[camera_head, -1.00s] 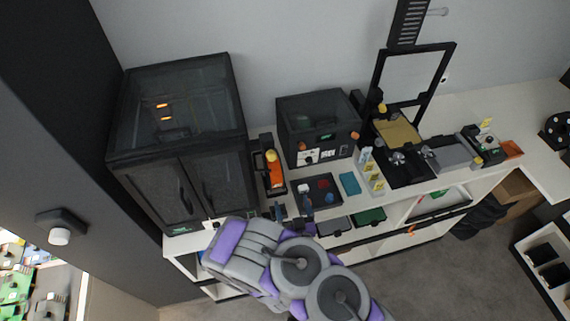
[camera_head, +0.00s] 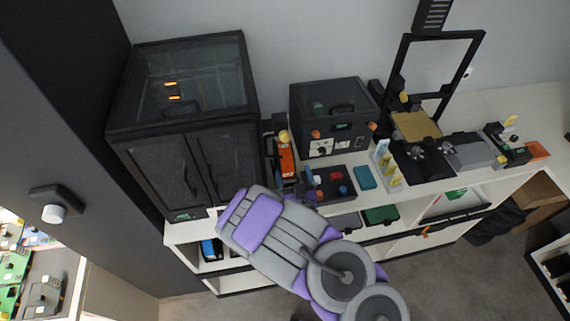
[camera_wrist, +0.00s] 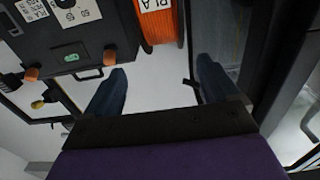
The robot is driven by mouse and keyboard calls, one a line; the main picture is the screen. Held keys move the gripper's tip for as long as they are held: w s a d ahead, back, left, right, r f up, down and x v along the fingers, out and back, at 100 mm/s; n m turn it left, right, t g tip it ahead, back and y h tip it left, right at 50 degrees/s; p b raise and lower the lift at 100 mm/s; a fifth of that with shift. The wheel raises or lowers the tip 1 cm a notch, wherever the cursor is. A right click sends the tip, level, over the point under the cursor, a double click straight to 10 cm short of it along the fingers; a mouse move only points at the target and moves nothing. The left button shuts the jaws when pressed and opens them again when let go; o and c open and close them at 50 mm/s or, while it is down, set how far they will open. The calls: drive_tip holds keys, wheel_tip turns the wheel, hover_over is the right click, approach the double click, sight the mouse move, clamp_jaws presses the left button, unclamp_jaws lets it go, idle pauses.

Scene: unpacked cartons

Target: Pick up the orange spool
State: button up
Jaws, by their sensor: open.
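The orange spool (camera_head: 286,157) stands on the white counter, in a narrow gap between the dark two-door cabinet and the black printer box. In the wrist view the orange spool (camera_wrist: 160,24), with a white PLA label, shows at the top centre, beyond the fingertips and partly cut off by the frame. My gripper (camera_wrist: 160,84) is open, its two dark fingers spread wide with nothing between them. In the head view my gripper (camera_head: 297,181) is just in front of the spool, apart from it; my arm partly hides the counter there.
The dark cabinet (camera_head: 182,130) stands close on the spool's left. The black printer box (camera_head: 333,115) stands close on its right. A black tray (camera_head: 335,181) with small coloured items lies to the right of my gripper. A teal block (camera_head: 364,177) lies beyond it.

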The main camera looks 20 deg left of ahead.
sight(285, 155)
drive_tip(key=b+x, duration=0.4)
drive_tip(key=b, duration=0.3)
drive_tip(key=shift+d+f, duration=0.15)
drive_tip(key=shift+f, duration=0.05)
drive_tip(key=shift+w+a, duration=0.3)
drive_tip(key=shift+a, duration=0.3)
drive_tip(key=b+x, duration=0.1)
drive_tip(key=x, duration=0.2)
drive_tip(key=shift+w+a+f, duration=0.2)
drive_tip(key=shift+w+a, duration=0.05)
drive_tip(key=shift+w+b, duration=0.3)
drive_tip(key=shift+w, duration=0.15)
drive_tip(key=shift+w+a, duration=0.1)
drive_tip(key=shift+a, duration=0.1)
drive_tip(key=shift+a, duration=0.1)
drive_tip(key=shift+c, duration=0.3)
